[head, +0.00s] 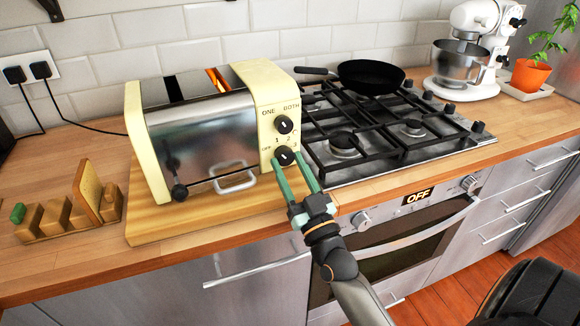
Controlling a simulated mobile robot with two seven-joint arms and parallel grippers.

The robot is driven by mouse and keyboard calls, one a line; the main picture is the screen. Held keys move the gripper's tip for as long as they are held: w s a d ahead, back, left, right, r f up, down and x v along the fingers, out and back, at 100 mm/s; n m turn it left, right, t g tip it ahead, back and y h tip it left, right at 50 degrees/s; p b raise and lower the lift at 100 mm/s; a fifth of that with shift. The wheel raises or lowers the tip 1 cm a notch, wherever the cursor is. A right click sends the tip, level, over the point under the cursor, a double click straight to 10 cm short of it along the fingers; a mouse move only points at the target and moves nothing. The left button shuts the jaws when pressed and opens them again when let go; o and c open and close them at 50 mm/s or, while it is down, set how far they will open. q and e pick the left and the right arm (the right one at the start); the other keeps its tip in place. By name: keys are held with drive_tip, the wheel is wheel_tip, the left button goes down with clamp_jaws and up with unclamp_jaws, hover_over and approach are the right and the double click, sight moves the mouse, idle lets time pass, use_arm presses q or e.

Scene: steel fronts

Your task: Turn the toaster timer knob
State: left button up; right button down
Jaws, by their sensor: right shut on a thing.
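A toaster (205,135) with cream ends and a shiny steel side stands on a wooden board at the left of the counter. Its right end panel carries two black knobs, an upper knob (284,124) by the words ONE and BOTH and a lower timer knob (284,156) with numbers around it. My right gripper (291,168) has its two green fingers around the timer knob, shut on it. The arm reaches up from the lower right. An orange glow shows in a toaster slot. My left gripper is not in view.
A wooden board (143,227) lies under the toaster. A wooden toast rack (45,222) with a bread slice stands at the left. A gas hob (345,172) with a black pan (371,76) lies to the right, near a white mixer (470,45) and a potted plant (530,75).

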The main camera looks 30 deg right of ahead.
idle(0.7)
drive_tip(key=shift+c, duration=1.7)
unclamp_jaws()
drive_tip(key=b+v, duration=0.1)
drive_tip(key=v, duration=1.1)
drive_tip(key=shift+s+b, duration=0.25)
drive_tip(key=shift+b, duration=0.05)
drive_tip(key=shift+f, duration=0.1)
